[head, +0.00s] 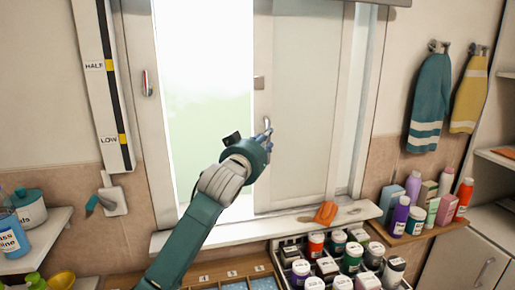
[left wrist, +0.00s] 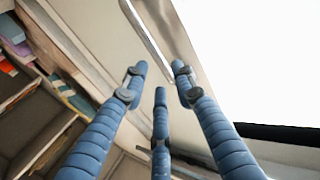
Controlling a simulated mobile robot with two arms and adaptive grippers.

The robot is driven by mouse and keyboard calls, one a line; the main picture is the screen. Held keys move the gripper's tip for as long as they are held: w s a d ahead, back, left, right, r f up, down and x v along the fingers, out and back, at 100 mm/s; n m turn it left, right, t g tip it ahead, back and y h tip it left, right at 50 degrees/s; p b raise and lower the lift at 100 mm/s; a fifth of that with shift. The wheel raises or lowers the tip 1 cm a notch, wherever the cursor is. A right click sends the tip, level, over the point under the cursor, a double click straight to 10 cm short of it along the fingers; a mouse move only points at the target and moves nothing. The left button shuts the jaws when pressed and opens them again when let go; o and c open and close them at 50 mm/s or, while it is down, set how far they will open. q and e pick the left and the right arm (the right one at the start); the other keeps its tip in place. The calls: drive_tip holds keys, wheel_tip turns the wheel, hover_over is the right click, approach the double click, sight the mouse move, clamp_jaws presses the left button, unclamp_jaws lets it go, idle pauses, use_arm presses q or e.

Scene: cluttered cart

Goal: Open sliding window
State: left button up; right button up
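The sliding window fills the middle of the head view. Its pale panel (head: 305,100) stands on the right side, and a bright gap (head: 205,90) shows to its left. A slim metal handle (head: 267,126) is on the panel's left edge; it also shows as a long bar in the left wrist view (left wrist: 148,32). My left gripper (head: 266,143) is at the handle's lower end. In the left wrist view its blue fingers (left wrist: 159,72) are spread apart, with the bar just beyond the fingertips. Contact with the handle cannot be told. My right gripper is not in view.
An orange object (head: 326,213) lies on the sill (head: 225,235). Below it stands a rack of several jars (head: 340,262). Bottles crowd a shelf (head: 412,232) at right. A red-tipped handle (head: 147,84) is on the left frame. Towels (head: 430,103) hang at right.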

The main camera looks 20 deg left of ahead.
use_arm(q)
drive_tip(key=s, duration=0.7)
drive_tip(key=shift+s+a, duration=0.15)
drive_tip(key=shift+s, duration=0.15)
